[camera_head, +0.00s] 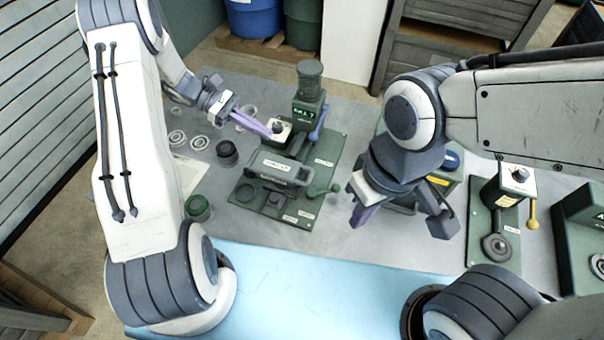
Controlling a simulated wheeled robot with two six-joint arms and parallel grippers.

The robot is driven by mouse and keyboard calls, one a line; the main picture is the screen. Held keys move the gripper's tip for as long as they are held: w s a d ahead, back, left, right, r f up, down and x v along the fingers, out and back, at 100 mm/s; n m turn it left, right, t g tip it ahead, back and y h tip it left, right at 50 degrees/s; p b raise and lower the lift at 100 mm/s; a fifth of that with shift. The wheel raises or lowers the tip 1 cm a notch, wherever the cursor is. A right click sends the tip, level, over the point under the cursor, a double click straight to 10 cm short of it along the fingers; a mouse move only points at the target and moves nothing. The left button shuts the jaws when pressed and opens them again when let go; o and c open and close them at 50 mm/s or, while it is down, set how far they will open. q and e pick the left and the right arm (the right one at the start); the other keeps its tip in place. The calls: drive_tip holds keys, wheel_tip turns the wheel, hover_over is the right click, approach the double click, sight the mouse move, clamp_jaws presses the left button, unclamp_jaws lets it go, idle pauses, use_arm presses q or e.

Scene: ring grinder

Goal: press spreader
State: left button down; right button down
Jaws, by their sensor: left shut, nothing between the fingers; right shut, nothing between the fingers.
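A machine on a green base plate (303,209) stands in the middle of the table; I take it to be the spreader, but its labels are too small to read. It has a green column (309,95), a blue lever (318,124) and a small cream box with a dark button (277,128). My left gripper (268,132) has purple fingers, is shut and empty, and its tips are at this button; I cannot tell whether they touch it. My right gripper (359,217) is shut and empty, right of the machine, pointing down. It partly hides a green device behind it.
Metal rings (177,137), a dark cylinder (228,152) and a green round container (198,208) are on the left. A second station with a yellow lever (532,213) stands at the right. A blue mat (290,295) covers the front. Crates (435,67) stand behind the table.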

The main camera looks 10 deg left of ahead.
use_arm(q)
drive_tip(key=a+r+p, duration=0.3)
drive_tip(key=r+p, duration=0.4)
drive_tip(key=r, duration=0.2)
drive_tip(key=shift+w+r, duration=0.2)
drive_tip(key=shift+w, duration=0.15)
drive_tip(key=shift+a, duration=0.1)
drive_tip(key=y+b, duration=0.3)
drive_tip(key=y, duration=0.2)
hover_over(281, 169)
drive_tip(key=w+a, duration=0.1)
drive_tip(key=w, duration=0.1)
wheel_tip(281, 169, down, 8)
drive_tip(key=d+f+y, duration=0.1)
drive_tip(key=f, duration=0.1)
drive_tip(key=s+d+f+t+y+b, duration=0.1)
drive_tip(key=f, duration=0.1)
drive_tip(key=d+f+y+b, duration=0.1)
drive_tip(key=shift+s+d+f+y, duration=0.3)
drive_tip(key=shift+s+f+y, duration=0.1)
drive_tip(key=shift+d+f+t+y, duration=0.15)
drive_tip(key=shift+f+t+y, duration=0.15)
drive_tip(key=shift+t, duration=0.2)
drive_tip(key=x, duration=1)
drive_tip(key=shift+p, duration=0.4)
